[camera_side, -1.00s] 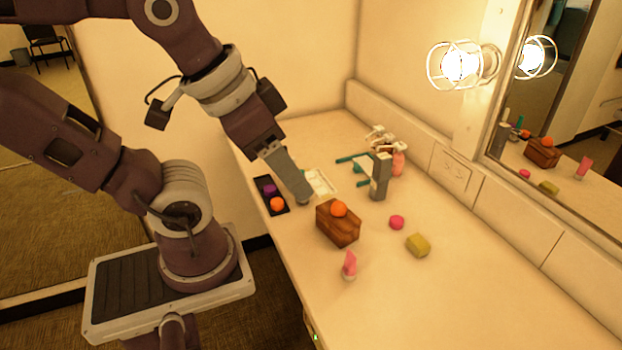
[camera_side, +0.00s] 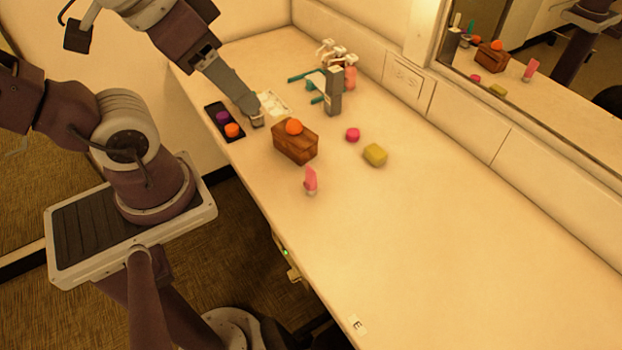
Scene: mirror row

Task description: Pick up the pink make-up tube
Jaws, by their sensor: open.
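The pink make-up tube (camera_side: 310,181) stands upright on the counter, near its front edge, with a pale base at the bottom. My gripper (camera_side: 257,121) points down at the counter behind and left of the tube, apart from it. It is between the dark tray and the brown wooden box, and nothing shows in it. Its fingers are seen from the side, so the gap between them is hidden.
The wooden box (camera_side: 293,146) with an orange ball (camera_side: 294,127) on top stands between my gripper and the tube. The counter's right is clear.

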